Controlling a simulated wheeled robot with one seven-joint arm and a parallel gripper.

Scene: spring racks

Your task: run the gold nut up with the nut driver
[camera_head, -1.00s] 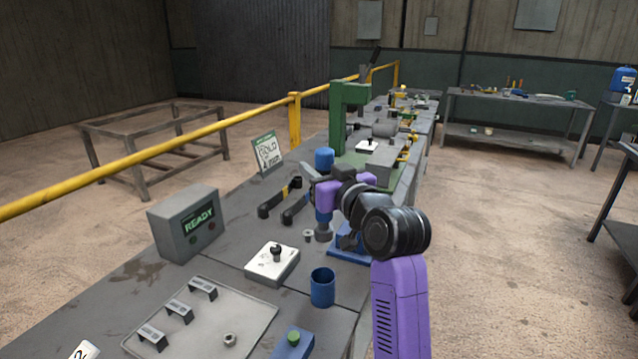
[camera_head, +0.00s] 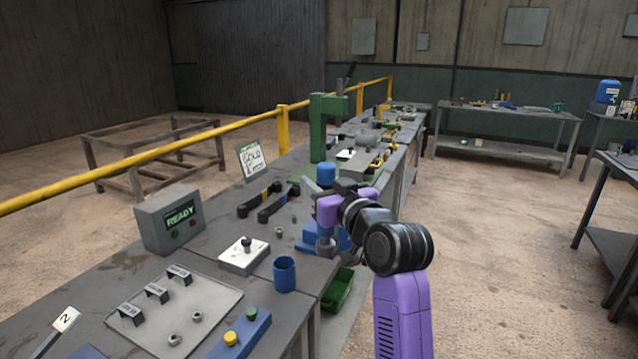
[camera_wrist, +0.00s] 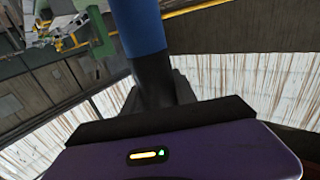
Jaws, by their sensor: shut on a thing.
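My gripper (camera_head: 335,203) is shut on the nut driver, holding it upright above the right side of the bench. The driver has a blue top (camera_head: 326,173) and a wide grey lower end (camera_head: 325,248). In the wrist view its blue part (camera_wrist: 141,28) and a dark section rise from the jaws. The driver stands in front of a blue block (camera_head: 310,238); whether they touch cannot be told. Small nuts (camera_head: 279,232) stand on the bench to its left, and two more nuts (camera_head: 197,316) lie on the grey tray. None looks clearly gold.
A white block with a dark knob (camera_head: 243,258), a blue cup (camera_head: 285,276) and two black-handled levers (camera_head: 277,204) are nearby. A green bin (camera_head: 338,292) hangs by the bench edge.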

